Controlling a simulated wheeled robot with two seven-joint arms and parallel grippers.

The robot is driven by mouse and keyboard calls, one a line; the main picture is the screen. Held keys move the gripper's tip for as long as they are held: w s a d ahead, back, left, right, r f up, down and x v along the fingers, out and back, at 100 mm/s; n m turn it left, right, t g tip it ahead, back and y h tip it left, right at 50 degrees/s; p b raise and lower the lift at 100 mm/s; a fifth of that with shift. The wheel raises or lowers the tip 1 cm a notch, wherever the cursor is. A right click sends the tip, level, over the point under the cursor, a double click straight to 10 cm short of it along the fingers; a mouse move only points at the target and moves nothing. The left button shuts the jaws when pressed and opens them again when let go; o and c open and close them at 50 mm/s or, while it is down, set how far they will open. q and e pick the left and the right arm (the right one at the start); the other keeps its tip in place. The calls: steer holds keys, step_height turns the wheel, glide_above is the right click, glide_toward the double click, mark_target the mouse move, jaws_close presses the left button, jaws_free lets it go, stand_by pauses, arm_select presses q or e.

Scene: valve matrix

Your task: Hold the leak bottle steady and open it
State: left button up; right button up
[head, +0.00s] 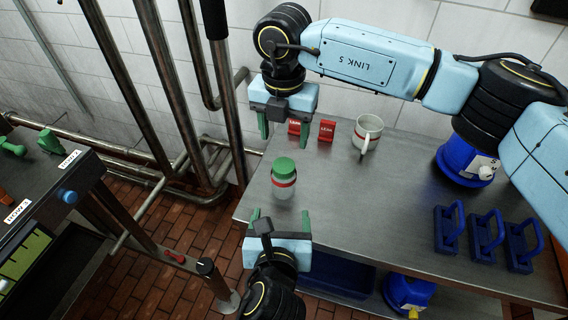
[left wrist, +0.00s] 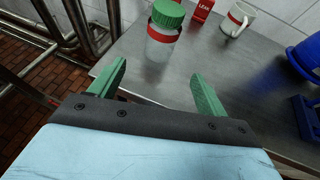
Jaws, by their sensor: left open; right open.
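The leak bottle (head: 284,178) is a clear jar with a green lid and a red band. It stands upright near the left end of the steel table. It also shows in the left wrist view (left wrist: 162,48), just beyond the fingertips. My left gripper (head: 280,214) is open and empty, low on the near side of the bottle, its green fingers pointing toward it. My right gripper (head: 276,134) is open and empty, above and behind the bottle, fingers pointing down. Neither gripper touches the bottle.
Two red leak tags (head: 327,130) and a white mug (head: 366,134) stand behind the bottle. A blue canister (head: 459,165) and several blue handled blocks (head: 486,236) are at the right. The table (head: 345,210) is clear right of the bottle. Pipes (head: 163,100) rise at the left.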

mark_target(284, 165)
steer(key=shift+s, duration=0.15)
arm_select(q)
steer(key=x, duration=1.3)
arm_select(e)
steer(key=shift+s, duration=0.1)
arm_select(q)
steer(key=shift+c, duration=0.3)
steer(key=shift+s, duration=0.1)
jaws_close()
arm_select(e)
steer(key=m, duration=0.4)
steer(key=shift+m, duration=0.3)
steer(key=shift+f, duration=4)
steer(key=shift+c, duration=0.4)
